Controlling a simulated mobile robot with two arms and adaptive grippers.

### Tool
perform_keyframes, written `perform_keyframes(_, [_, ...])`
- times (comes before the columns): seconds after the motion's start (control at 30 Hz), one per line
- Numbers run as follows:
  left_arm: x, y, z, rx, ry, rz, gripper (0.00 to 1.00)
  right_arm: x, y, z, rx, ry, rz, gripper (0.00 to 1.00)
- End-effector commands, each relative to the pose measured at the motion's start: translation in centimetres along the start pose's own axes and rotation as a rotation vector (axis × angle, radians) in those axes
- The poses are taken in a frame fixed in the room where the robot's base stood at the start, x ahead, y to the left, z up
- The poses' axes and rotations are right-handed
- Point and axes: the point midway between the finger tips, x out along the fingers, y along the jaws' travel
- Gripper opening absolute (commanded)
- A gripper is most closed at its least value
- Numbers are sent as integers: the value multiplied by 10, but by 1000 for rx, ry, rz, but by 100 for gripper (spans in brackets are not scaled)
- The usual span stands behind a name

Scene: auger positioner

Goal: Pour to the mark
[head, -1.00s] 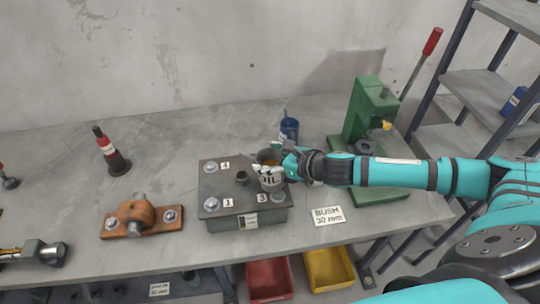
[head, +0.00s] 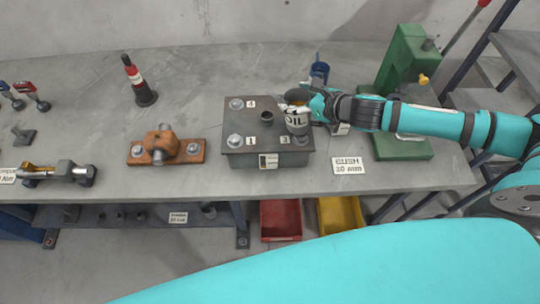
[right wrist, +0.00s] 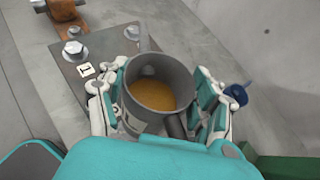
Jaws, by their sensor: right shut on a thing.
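A grey metal mug marked OIL (head: 297,121) is held by my right gripper (head: 303,103) over the right side of the dark gearbox block (head: 268,158). In the right wrist view the mug (right wrist: 158,92) sits between both fingers (right wrist: 160,100) and holds amber oil (right wrist: 152,95) inside. It looks roughly upright there. The block's top has bolts at its corners, number tags 1, 3 and 4, and a short dark filler neck (head: 269,121) left of the mug. Any mark inside the neck cannot be made out. My left gripper is not in view.
A blue cup (head: 319,72) stands behind the mug. A green press (head: 404,75) is at right, with a BUSH 30 mm card (head: 348,166) in front. Red and yellow bins (head: 281,220) are below.

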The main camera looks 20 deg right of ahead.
Motion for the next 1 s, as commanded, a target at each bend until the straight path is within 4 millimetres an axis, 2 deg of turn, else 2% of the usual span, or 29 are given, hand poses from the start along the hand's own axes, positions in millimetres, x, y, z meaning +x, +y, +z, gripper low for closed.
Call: perform_keyframes(1.0, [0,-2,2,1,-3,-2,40,-2,0,5,-20,42,-7,8])
